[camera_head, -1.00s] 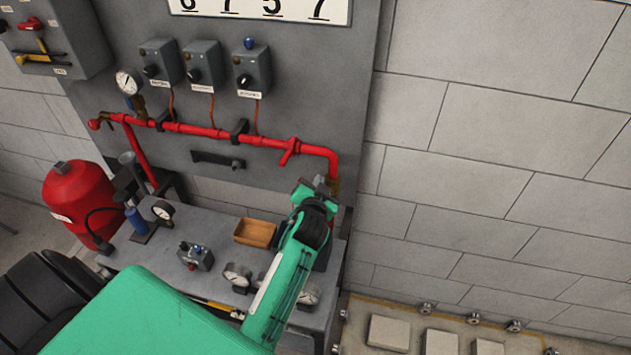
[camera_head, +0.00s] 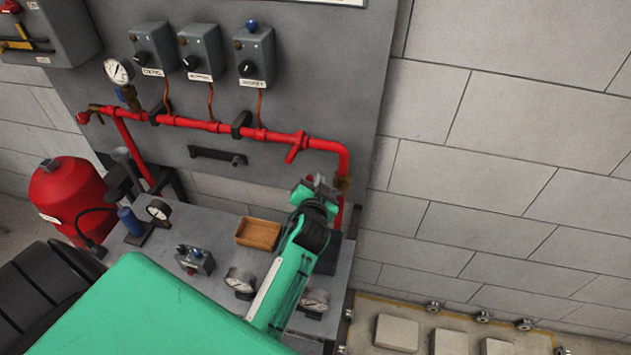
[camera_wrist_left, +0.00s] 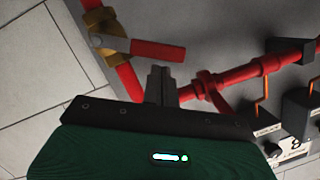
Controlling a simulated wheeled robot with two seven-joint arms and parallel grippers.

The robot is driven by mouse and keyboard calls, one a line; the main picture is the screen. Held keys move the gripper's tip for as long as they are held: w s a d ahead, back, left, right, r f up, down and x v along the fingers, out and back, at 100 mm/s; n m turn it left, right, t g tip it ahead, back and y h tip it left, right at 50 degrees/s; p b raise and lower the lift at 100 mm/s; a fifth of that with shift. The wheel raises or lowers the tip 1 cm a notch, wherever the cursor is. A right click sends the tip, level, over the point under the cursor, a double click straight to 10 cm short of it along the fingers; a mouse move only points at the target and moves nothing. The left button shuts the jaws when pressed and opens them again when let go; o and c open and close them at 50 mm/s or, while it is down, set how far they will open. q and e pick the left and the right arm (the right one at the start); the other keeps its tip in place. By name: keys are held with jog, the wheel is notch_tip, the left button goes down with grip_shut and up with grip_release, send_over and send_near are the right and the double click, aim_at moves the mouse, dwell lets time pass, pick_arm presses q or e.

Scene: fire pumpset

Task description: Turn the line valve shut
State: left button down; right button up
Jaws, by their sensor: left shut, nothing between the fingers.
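The line valve is a brass body on the red pipe, seen in the left wrist view (camera_wrist_left: 103,32). Its lever with a red grip (camera_wrist_left: 157,50) sticks out to the right there, at a clear angle to the pipe. In the head view the brass valve (camera_head: 343,184) shows at the right end of the pipe, partly behind my left gripper (camera_head: 320,182). The left gripper's fingertips, in the wrist view (camera_wrist_left: 160,72), are shut and empty, close below the lever; I cannot tell whether they touch it. My right gripper is out of view.
The red pipe (camera_head: 215,126) runs along the grey panel, with a short red branch handle (camera_head: 297,147). A red tank (camera_head: 68,198) stands left.

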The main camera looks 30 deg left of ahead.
pick_arm(q)
jog(key=shift+a+f+n, duration=0.2)
jog(key=shift+n, duration=0.1)
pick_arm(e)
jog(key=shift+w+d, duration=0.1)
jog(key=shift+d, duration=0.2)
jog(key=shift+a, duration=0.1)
pick_arm(q)
jog(key=shift+s+a+f+n+h+p, duration=0.2)
jog(key=shift+a+f+n+h, duration=0.3)
jog(key=shift+f+n, duration=0.4)
jog(key=shift+s+a+f+n+h+p, duration=0.15)
jog(key=shift+a+f+n+h, duration=0.15)
jog(key=shift+a+f+n, duration=0.5)
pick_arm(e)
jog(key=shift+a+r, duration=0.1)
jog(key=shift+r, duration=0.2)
pick_arm(q)
jog(key=shift+d, duration=0.15)
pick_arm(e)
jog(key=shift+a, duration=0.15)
